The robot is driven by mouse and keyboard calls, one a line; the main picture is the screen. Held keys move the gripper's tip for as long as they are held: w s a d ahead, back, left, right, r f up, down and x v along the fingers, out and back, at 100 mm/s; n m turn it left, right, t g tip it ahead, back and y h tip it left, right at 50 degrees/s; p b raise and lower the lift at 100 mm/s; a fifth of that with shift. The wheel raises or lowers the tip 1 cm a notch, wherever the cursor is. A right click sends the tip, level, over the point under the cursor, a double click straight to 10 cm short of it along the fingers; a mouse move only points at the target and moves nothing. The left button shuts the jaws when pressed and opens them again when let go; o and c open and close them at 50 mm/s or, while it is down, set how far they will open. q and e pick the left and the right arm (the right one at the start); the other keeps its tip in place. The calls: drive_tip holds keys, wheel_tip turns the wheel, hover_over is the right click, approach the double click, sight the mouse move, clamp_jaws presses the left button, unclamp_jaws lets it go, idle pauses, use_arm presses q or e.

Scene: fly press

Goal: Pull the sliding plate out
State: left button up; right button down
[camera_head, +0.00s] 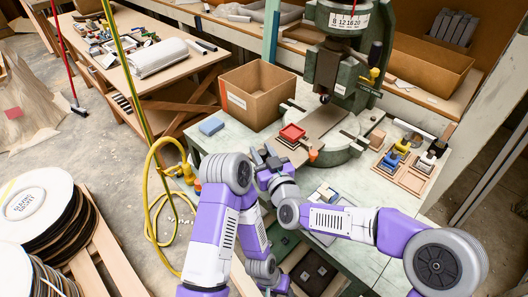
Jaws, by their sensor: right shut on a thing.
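The fly press (345,70) stands on the green-grey bench, with its round base under the ram. The sliding plate (298,146) sticks out at the front of the base, toward me. A small red tray (292,132) sits on it. My right gripper (266,155) is at the plate's near left end and shut on it; the fingers hide the exact grip. An orange-brown knob (314,154) shows just right of the plate. My left arm bends down at the picture's bottom middle, and its gripper does not show.
An open cardboard box (258,95) and a blue block (211,126) stand left of the press. Wooden trays (405,178) with coloured-handled tools lie right. A yellow hose (152,190) hangs at the bench's left. Clear bench top lies between box and plate.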

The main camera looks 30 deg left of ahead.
drive_tip(key=c, duration=0.9)
unclamp_jaws()
drive_tip(key=p+v, duration=0.1)
drive_tip(key=v, duration=0.6)
drive_tip(key=shift+s+d, duration=0.15)
drive_tip(key=shift+d, duration=0.1)
